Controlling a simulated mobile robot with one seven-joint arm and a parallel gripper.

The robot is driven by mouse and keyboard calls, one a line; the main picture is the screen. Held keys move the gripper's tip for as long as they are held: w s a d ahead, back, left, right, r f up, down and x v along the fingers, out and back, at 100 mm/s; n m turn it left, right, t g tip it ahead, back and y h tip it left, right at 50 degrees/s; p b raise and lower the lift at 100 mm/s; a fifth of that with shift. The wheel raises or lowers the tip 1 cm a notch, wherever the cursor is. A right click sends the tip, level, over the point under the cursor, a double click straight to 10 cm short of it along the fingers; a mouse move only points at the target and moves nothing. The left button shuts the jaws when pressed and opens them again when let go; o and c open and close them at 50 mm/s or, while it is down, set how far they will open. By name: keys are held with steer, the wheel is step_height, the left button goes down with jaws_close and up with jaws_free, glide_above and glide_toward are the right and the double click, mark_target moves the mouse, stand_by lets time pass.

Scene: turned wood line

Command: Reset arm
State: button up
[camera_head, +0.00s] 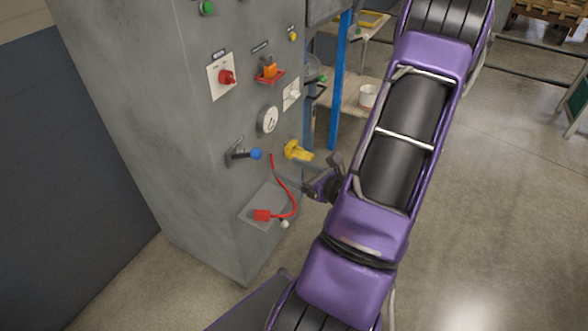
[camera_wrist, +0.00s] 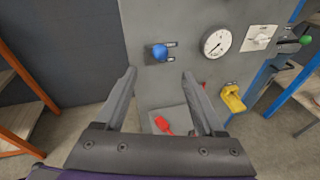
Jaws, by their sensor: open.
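My gripper (camera_wrist: 160,98) is open and empty in the wrist view, its two fingers spread apart before the grey cabinet. In the head view my purple arm reaches down on the right, and the gripper shows only partly beside the cabinet's front. The grey cabinet (camera_head: 150,120) carries a blue-knobbed lever (camera_head: 256,154), a round gauge (camera_head: 268,120) and a yellow handle (camera_head: 297,151). A red plug (camera_head: 262,215) with a red cord sits at the lower plate. In the wrist view the blue knob (camera_wrist: 159,52) and red plug (camera_wrist: 163,124) appear between the fingers' lines, apart from them.
Higher on the cabinet are a red knob (camera_head: 227,77), an orange switch (camera_head: 270,71) and a green button (camera_head: 207,7). A blue post (camera_head: 340,80) and a workbench with a white cup (camera_head: 369,95) stand behind. The floor (camera_head: 490,200) at right is clear.

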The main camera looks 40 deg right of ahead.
steer(key=shift+s+r, duration=0.1)
steer(key=shift+s, duration=0.3)
